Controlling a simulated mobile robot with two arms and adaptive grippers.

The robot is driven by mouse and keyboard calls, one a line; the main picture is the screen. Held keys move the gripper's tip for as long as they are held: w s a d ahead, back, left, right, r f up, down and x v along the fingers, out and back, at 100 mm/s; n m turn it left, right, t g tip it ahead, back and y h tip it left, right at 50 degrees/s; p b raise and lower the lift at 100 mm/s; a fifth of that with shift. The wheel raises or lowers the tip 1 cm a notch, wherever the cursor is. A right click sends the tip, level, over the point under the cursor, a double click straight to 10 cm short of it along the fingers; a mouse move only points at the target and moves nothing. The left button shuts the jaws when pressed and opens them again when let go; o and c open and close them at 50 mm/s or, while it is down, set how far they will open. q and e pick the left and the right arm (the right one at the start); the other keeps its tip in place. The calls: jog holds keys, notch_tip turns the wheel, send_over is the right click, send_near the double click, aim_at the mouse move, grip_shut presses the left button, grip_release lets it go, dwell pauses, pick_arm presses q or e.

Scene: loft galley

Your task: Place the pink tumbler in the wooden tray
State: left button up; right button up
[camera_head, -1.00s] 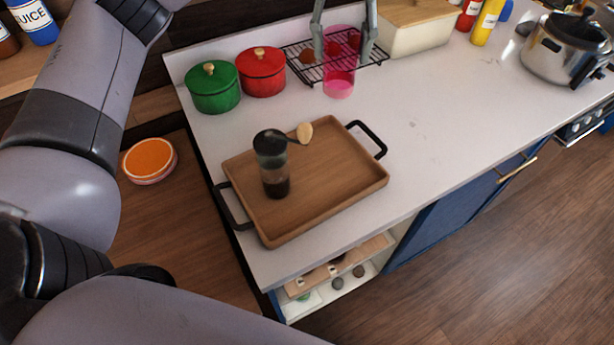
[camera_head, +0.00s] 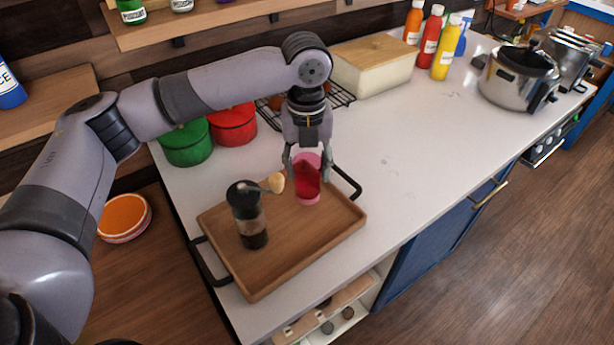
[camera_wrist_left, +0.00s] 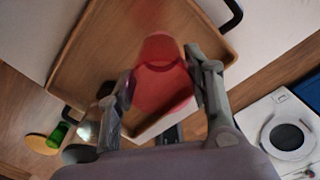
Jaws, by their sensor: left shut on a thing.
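The pink tumbler (camera_head: 307,184) is see-through and upright, held between the fingers of my left gripper (camera_head: 307,165). In the head view it appears over the back right part of the wooden tray (camera_head: 300,260); I cannot tell whether its base touches the tray. In the left wrist view the tumbler (camera_wrist_left: 160,75) sits between both fingertips (camera_wrist_left: 160,88), with the tray (camera_wrist_left: 105,50) behind it. A dark-lidded glass grinder (camera_head: 250,222) with a wooden-knobbed handle stands in the tray's left part. My right gripper is out of view.
Green (camera_head: 186,145) and red (camera_head: 233,125) pots stand behind the tray, near a black wire rack (camera_head: 338,97). A cream bread bin (camera_head: 372,68), sauce bottles (camera_head: 430,38) and a steel cooker (camera_head: 518,78) stand further right. The counter (camera_head: 420,150) right of the tray is clear.

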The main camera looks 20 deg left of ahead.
pick_arm(q)
jog(key=shift+f, duration=1.9)
jog(key=shift+p, duration=0.3)
jog(key=o, duration=1.4)
jog(key=shift+f, duration=0.1)
notch_tip(320, 180, up, 12)
jog(key=shift+r+b, duration=0.15)
jog(key=shift+b, duration=0.9)
